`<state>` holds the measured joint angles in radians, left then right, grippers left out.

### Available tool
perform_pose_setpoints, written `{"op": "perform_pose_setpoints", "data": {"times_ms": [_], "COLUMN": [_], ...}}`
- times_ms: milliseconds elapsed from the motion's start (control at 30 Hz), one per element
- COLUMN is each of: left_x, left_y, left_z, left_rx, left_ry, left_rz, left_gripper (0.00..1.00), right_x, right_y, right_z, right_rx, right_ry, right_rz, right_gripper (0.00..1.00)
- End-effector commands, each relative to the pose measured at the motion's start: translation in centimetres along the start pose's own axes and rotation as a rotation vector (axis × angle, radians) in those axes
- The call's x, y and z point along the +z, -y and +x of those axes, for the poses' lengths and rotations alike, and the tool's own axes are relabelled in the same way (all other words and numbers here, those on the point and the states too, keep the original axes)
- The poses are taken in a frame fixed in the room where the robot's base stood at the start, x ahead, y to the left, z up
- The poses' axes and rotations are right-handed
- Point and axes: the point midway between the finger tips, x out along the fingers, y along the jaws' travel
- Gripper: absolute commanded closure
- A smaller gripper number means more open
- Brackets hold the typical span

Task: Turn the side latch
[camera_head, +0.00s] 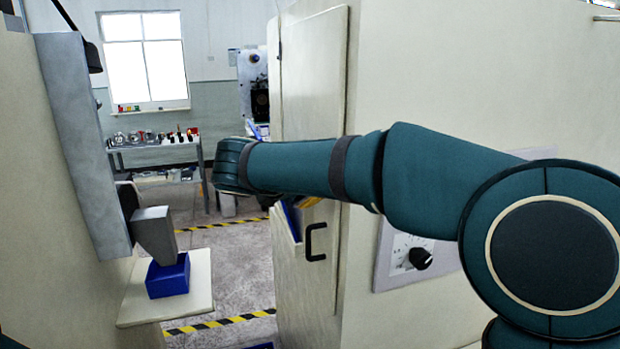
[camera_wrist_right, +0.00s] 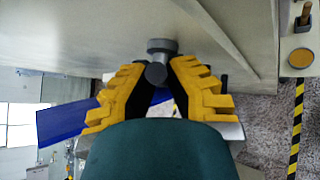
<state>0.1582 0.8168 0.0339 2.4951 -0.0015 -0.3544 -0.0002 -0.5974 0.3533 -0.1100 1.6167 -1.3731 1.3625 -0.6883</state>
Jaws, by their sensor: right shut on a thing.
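The side latch (camera_wrist_right: 157,48) shows in the right wrist view as a grey round knob with a short stub, standing out from a pale cabinet panel (camera_wrist_right: 90,35). My right gripper (camera_wrist_right: 159,72) has its yellow stepped fingers on either side of the latch stub and is shut on it. In the head view my right arm reaches across from the right. Only a bit of yellow finger (camera_head: 306,202) shows below the arm there, and the latch is hidden. My left gripper is in neither view.
A cream cabinet door (camera_head: 310,100) with a black handle (camera_head: 315,241) stands behind my arm. A dial panel (camera_head: 408,256) is on the near cabinet face. A blue box (camera_head: 167,276) sits on a ledge (camera_head: 200,295) at left. Striped floor tape (camera_head: 220,323) crosses the aisle.

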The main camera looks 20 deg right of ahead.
Motion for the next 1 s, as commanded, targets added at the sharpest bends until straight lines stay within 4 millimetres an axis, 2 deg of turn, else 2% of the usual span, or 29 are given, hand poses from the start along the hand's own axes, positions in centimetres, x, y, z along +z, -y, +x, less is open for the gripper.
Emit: {"op": "perform_pose_setpoints", "data": {"times_ms": [500,1000], "left_x": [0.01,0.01], "left_y": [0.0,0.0], "left_z": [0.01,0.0], "left_rx": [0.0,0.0], "left_ry": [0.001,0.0], "left_rz": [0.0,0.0], "left_gripper": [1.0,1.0], "right_x": [0.01,0.07], "right_y": [0.09,0.2], "right_z": [0.15,0.13], "right_rx": [-0.319,-0.459], "right_ry": [-0.085,-0.124], "right_rz": [-0.312,-0.454], "right_gripper": [1.0,1.0]}}
